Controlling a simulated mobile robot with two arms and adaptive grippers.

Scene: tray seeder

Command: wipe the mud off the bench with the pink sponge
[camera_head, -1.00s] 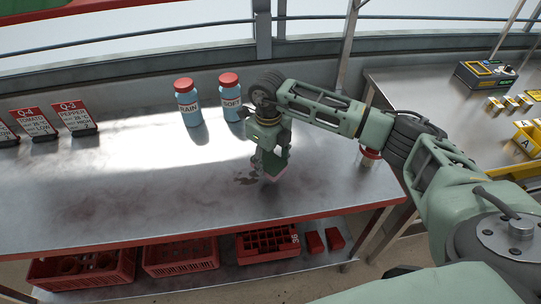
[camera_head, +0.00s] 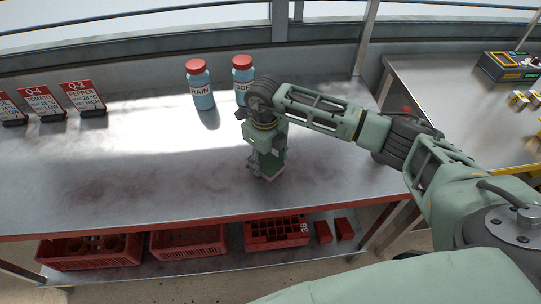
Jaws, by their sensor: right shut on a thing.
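My right gripper (camera_head: 268,172) points down at the bench (camera_head: 150,160), right of its middle and near the front half. It is shut on the pink sponge (camera_head: 271,179), of which only a thin pink edge shows below the fingers. The sponge is at or very close to the bench top; contact is hard to tell. No distinct dark mud shows around the gripper; anything beneath it is hidden. Faint brownish smears (camera_head: 95,188) mark the bench top at the left front. My left gripper is not in view.
Two blue bottles with red caps, one labelled RAIN (camera_head: 200,88) and one (camera_head: 242,72) partly behind my arm, stand at the back. Sign cards (camera_head: 84,98) stand at the back left. Red crates (camera_head: 187,240) sit on the lower shelf. A second table (camera_head: 455,110) is at right.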

